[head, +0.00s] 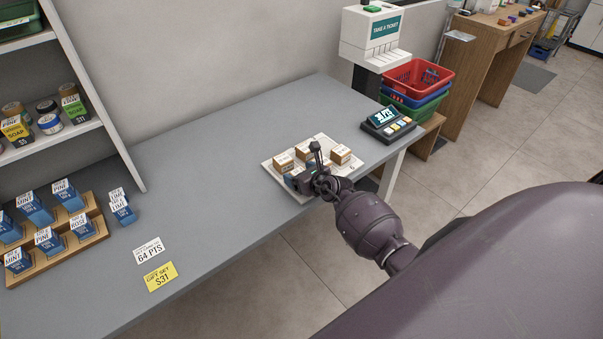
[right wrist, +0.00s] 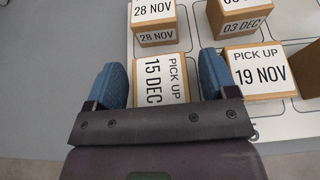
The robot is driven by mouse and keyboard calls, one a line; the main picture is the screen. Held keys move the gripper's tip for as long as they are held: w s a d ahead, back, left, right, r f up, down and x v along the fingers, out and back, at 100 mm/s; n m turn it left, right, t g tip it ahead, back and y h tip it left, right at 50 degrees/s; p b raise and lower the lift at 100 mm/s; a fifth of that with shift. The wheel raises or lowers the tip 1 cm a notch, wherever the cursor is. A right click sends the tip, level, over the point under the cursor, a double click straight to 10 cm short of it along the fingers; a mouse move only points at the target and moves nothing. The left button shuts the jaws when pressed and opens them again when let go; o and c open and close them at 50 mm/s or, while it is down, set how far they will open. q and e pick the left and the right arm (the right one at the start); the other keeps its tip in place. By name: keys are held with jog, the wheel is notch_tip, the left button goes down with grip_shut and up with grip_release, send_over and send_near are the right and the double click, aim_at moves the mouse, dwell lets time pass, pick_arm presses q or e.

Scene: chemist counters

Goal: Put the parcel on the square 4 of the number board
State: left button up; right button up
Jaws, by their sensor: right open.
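The white number board (head: 322,138) lies near the far right end of the grey counter, with several small brown parcels with white labels on it. Close to the right finger is a parcel (right wrist: 256,72) labelled 19 NOV. In the head view my right gripper (head: 308,177) hides part of the board's near side. My left gripper is not in view.
Beyond the parcel in the fingers stand parcels labelled 28 NOV (right wrist: 155,22) and 03 DEC (right wrist: 241,20). A card terminal (head: 388,124) stands right of the board. Blue boxes (head: 70,195) on a wooden rack and two price cards (head: 161,276) are at left. The counter's middle is clear.

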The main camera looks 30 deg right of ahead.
jog(key=shift+r, duration=0.2)
jog(key=s+a+r+m+t+h+p, duration=0.1)
jog(key=s+a+r+m+t, duration=0.15)
jog(key=s+m, duration=0.75)
jog(key=s+a+r+m+t+h+p, duration=0.15)
jog(key=s+r+m, duration=0.25)
jog(key=s+m, duration=0.5)
jog(key=s+a+f+m+g, duration=0.3)
jog(key=s+m, duration=0.2)
jog(key=m, duration=0.3)
jog(key=s+a+f+m+g+y, duration=0.1)
jog(key=s+a+f+m+g, duration=0.1)
jog(key=m, duration=0.7)
jog(key=s+a+f, duration=0.1)
jog(key=s+f, duration=0.1)
jog(key=s, duration=0.1)
jog(key=shift+s+a+g, duration=0.15)
jog(key=shift+s+g, duration=0.25)
